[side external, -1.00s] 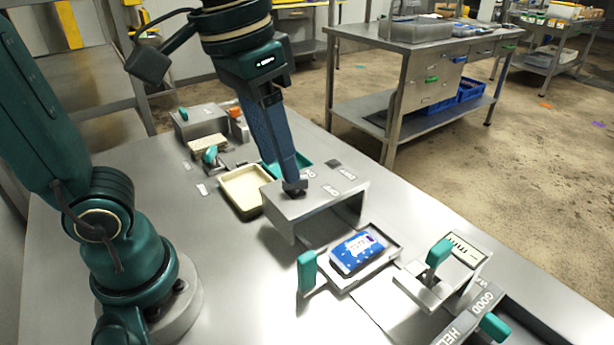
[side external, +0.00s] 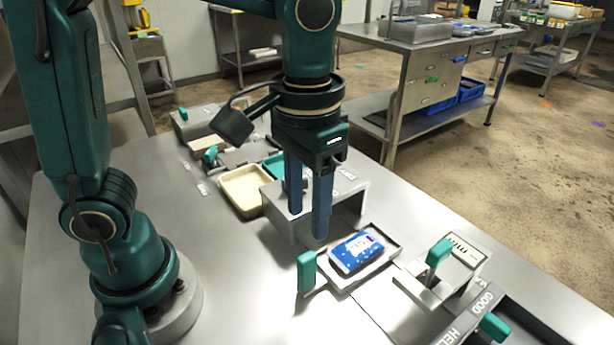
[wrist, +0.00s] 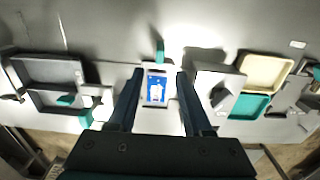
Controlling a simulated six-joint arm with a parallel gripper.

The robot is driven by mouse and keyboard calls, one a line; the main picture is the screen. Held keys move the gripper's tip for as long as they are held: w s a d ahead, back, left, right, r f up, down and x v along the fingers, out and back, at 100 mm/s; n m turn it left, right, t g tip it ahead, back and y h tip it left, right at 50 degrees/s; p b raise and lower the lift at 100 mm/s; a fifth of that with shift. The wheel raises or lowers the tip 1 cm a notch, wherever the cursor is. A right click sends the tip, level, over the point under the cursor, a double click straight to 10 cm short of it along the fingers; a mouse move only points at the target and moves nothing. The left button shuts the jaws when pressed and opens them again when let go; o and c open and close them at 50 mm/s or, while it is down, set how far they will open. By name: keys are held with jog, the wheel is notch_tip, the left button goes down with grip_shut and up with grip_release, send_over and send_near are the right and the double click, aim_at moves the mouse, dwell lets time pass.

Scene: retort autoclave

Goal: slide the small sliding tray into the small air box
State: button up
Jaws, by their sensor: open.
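The small sliding tray (side external: 387,257) is a grey metal tray with an upright teal handle (side external: 307,272) at its left end. It stands out in front of the open side of the small air box (side external: 352,187), a grey metal box. A blue printed pouch (side external: 358,250) lies in the tray. My gripper (side external: 308,222) is open and empty, pointing down in front of the box, above and left of the tray. In the wrist view the pouch (wrist: 157,89) shows between my fingers, with the handle (wrist: 160,50) beyond it. Part of the box is behind my fingers.
A metal fixture with a teal handle (side external: 438,253) stands right of the tray, near a labelled rail (side external: 474,312). A cream bin (side external: 243,188) and a teal bin (side external: 273,166) sit behind the box. The table front left is clear.

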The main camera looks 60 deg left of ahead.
aim_at(307, 270)
notch_tip(307, 270, down, 12)
jog(key=shift+f, duration=0.2)
dwell(0.4)
grip_shut()
dwell(1.3)
